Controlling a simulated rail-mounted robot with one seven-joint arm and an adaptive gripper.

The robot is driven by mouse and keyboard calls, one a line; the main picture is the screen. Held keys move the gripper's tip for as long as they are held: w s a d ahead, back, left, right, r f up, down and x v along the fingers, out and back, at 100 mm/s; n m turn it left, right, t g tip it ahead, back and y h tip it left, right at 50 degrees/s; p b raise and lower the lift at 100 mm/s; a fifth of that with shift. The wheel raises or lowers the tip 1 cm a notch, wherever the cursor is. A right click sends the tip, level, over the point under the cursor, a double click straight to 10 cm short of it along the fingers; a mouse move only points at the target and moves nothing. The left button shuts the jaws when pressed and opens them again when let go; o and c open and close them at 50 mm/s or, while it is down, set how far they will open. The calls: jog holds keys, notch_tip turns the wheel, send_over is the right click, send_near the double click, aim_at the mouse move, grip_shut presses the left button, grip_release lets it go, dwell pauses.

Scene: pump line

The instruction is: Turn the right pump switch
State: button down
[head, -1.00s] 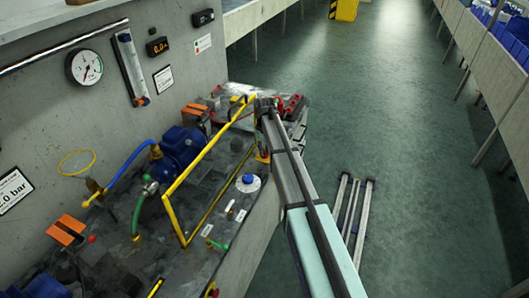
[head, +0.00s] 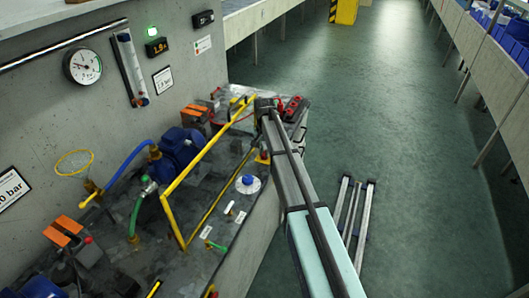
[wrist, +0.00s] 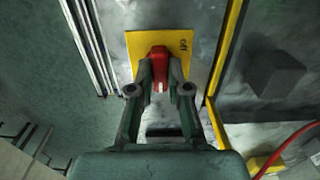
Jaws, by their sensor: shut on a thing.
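The pump switch (wrist: 159,55) is a red knob on a yellow plate (wrist: 183,44) with the word "off" near its right corner in the wrist view. A small white mark shows on the knob's lower end, between my fingers. My gripper (wrist: 160,76) is shut on the red knob, one finger on each side. In the head view my arm hides most of the gripper and the knob.
A green lamp (head: 152,31) is lit above a display (head: 157,46) with glowing orange digits. A round gauge (head: 83,66) hangs on the wall. A yellow rail (head: 208,147) runs along the bench, close to the plate. A blue pump (head: 181,147) stands behind it.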

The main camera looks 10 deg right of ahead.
aim_at(264, 152)
dwell(0.3)
jog(key=c, duration=1.1)
grip_release()
jog(key=shift+r, duration=0.1)
notch_tip(264, 152, up, 12)
jog(key=shift+f, duration=0.1)
